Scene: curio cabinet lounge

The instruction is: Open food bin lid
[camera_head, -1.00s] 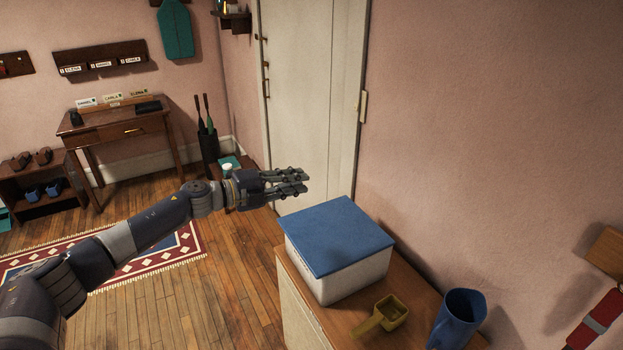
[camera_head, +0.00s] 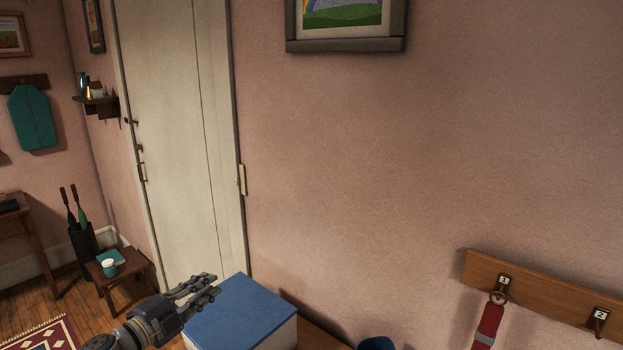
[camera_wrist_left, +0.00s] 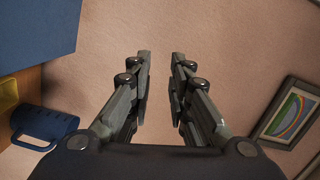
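The food bin (camera_head: 282,337) is a white box with a flat blue lid (camera_head: 243,312), at the bottom of the head view. The lid lies closed on it, and the bin's lower part is cut off by the frame. My left gripper (camera_head: 213,287) is beside the lid's far left corner in the picture; whether it touches the lid is unclear. In the left wrist view, the fingers (camera_wrist_left: 161,58) stand apart with nothing between them, and the blue lid (camera_wrist_left: 35,30) is at the upper left. My right gripper is out of view.
A blue jug (camera_wrist_left: 45,128) and part of a yellow scoop (camera_wrist_left: 8,93) show in the left wrist view. The pink wall (camera_head: 370,190) rises behind the bin. A hook rail (camera_head: 540,295) with a red strap is on the right. A small stool (camera_head: 120,272) stands at the left.

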